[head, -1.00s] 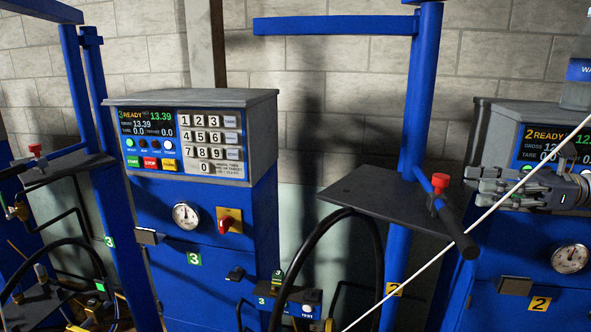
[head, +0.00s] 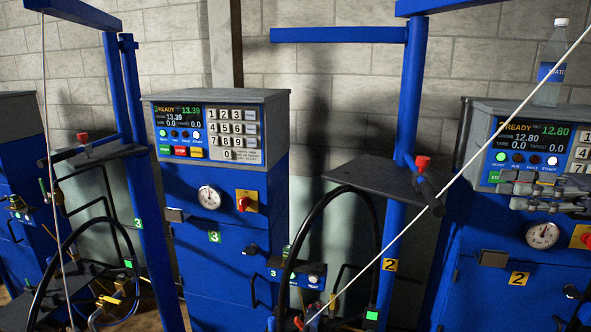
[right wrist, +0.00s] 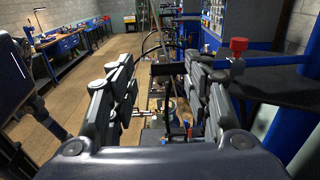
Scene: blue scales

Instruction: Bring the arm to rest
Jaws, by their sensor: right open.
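My right gripper (head: 508,190) shows at the right side of the head view, in front of the keypad side of scale 2 (head: 470,165). A red-topped valve (right wrist: 238,50) on a dark shelf shows to the right of the fingers in that view. The same kind of red knob (head: 422,162) is left of the gripper in the head view, apart from it. My left gripper is not in view.
Scale 3 (head: 215,240) stands at centre left with its panel lit. A dark shelf plate (head: 375,177) sticks out from a blue post (head: 411,90). A water bottle (head: 551,65) stands on top of scale 2. A wooden floor (right wrist: 95,70) is clear in the wrist view.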

